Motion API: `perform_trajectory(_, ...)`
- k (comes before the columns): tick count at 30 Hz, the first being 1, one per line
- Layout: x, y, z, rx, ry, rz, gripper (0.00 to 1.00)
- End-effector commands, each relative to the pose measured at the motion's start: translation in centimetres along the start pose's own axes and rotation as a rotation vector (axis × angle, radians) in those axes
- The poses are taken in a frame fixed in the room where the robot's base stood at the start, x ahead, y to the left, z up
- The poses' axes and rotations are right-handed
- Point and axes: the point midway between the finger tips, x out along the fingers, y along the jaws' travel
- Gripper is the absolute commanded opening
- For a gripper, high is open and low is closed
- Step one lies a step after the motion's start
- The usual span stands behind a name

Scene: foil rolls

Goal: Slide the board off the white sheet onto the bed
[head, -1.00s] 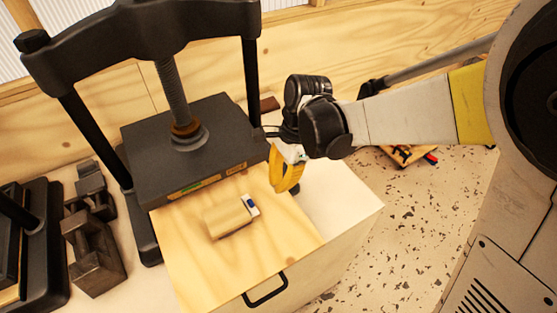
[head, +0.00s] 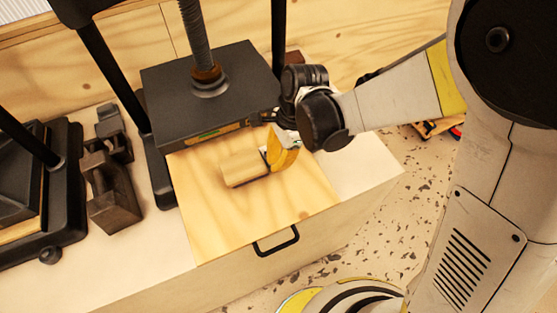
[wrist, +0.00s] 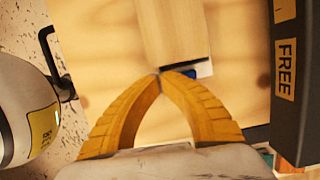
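A flat light plywood board (head: 235,220) lies at the front of the black press; a black handle (head: 277,241) shows at its front edge. A small pale wood block (head: 243,170) lies on it, with a white and blue piece (wrist: 198,69) at its end. My gripper (head: 270,160) is low over the board at the block's right end. In the wrist view its yellow fingertips (wrist: 166,71) meet, with nothing seen between them, close to the block's end. I cannot tell whether they touch it. No separate white sheet is clearly seen; a bare whitish surface (head: 365,160) shows right of the board.
The press's dark plate (head: 205,95) overhangs the board's back, close to my gripper. Dark metal pieces (head: 108,195) stand left of the press. A second press-like frame (head: 35,190) is at far left. Speckled floor (head: 385,215) is open at right.

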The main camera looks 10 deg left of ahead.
Motion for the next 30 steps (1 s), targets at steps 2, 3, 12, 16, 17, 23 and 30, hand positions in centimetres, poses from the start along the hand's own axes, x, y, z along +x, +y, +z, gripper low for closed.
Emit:
perform_trajectory(2,0.0,0.0,0.0,0.000,0.000,0.000,0.00)
perform_trajectory(3,0.0,0.0,0.0,0.000,0.000,0.000,0.00)
perform_trajectory(12,1.6,0.0,5.6,-0.007,0.000,0.001,0.00)
perform_trajectory(16,2.3,0.0,8.8,-0.006,0.000,0.001,0.00)
perform_trajectory(17,2.5,0.0,9.4,-0.005,0.000,0.001,0.00)
perform_trajectory(23,2.9,0.0,11.4,-0.001,0.000,0.000,0.00)
perform_trajectory(30,2.9,0.0,11.5,0.000,0.000,0.000,0.00)
